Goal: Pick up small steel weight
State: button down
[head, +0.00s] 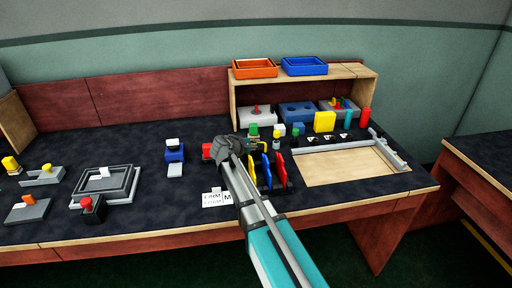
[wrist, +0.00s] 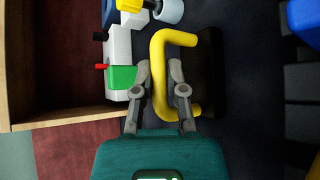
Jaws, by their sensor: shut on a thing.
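My gripper (wrist: 160,78) has its fingers closed around the upright part of a yellow C-shaped handle (wrist: 190,39) in the wrist view. The handle joins a black block (wrist: 212,75) on the dark table top. In the head view my gripper (head: 222,150) is low over the table left of the shelf, and my arm hides what it holds. I cannot pick out a small steel weight for certain. A pale grey-blue cylinder (wrist: 169,10) shows at the top edge of the wrist view.
A white and green piece (wrist: 122,77) with a red peg stands close left of my fingers. Blue, yellow and red upright plates (head: 280,168) stand right of my arm. The wooden shelf (head: 350,72) stands behind. Open table lies left of the blue stand (head: 175,155).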

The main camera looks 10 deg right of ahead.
jog(key=shift+r, duration=0.15)
notch_tip(320, 180, up, 2)
jog(key=shift+r+p, duration=0.1)
jog(key=shift+p, duration=1)
jog(key=s+r+p, duration=1)
jog(key=s, duration=0.4)
jog(key=shift+r+p, duration=0.25)
jog(key=shift+p, duration=0.05)
